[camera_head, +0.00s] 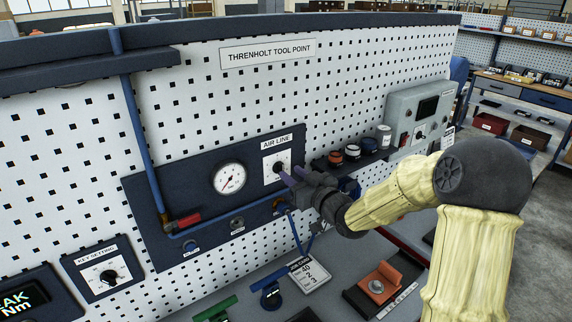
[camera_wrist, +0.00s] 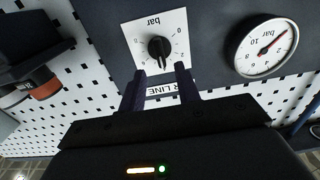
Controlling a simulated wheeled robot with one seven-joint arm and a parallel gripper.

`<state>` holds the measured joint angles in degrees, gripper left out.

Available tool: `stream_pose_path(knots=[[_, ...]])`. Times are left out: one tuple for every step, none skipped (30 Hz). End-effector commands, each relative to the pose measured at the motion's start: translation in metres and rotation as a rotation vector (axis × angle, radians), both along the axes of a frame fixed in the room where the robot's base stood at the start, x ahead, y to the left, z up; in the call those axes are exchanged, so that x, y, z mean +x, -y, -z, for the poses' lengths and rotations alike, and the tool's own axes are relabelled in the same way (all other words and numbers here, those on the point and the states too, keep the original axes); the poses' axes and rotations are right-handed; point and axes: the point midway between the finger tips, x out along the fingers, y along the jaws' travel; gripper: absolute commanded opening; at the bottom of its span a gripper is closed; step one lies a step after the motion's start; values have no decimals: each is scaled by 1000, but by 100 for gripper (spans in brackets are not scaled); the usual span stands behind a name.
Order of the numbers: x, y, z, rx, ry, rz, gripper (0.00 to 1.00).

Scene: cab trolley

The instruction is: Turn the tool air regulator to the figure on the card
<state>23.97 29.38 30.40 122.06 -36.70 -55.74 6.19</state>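The air regulator is a black knob (camera_wrist: 159,48) on a white square dial plate (camera_wrist: 177,22) marked "bar", upside down in the wrist view. In the head view the plate (camera_head: 270,158) sits under the "AIR LINE" label, partly behind my gripper. My gripper (camera_head: 290,176) is just in front of it. In the wrist view its fingers (camera_wrist: 160,72) are apart, with the knob just beyond and between the tips; contact is not visible. The round gauge (camera_head: 229,178) has a red needle pointing lower left. A white card (camera_head: 312,283) lies on the bench; its small figures include what looks like 40.
A blue pipe (camera_head: 140,130) and red valve handle (camera_head: 188,216) are left of the gauge. A "KEY SETTING" dial (camera_head: 108,275) is at lower left. Several jars (camera_head: 352,151) stand on a shelf right of the knob, beside a grey box (camera_head: 422,104).

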Motion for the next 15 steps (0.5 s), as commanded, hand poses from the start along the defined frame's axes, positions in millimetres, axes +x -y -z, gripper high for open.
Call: stream_pose_path(knots=[[8, -7, -2, 2, -2, -3, 33], [12, -10, -2, 2, -2, -4, 33], [17, -14, -2, 2, -1, -4, 33], [21, -16, -2, 2, -1, -4, 33], [24, -19, -2, 2, -1, -4, 33], [28, -21, -2, 2, -1, -5, 33], [30, -23, -1, 1, -2, -5, 33], [32, -24, -1, 0, -2, -5, 33], [34, -26, -1, -1, -1, -5, 33], [35, -27, -1, -1, -1, -5, 33], [35, -28, -1, -1, -1, -5, 33], [36, -28, 0, -1, 0, -5, 33], [36, -28, 0, -1, 0, -5, 33], [36, -28, 0, -1, 0, -5, 33], [36, -28, 0, -1, 0, -5, 33]])
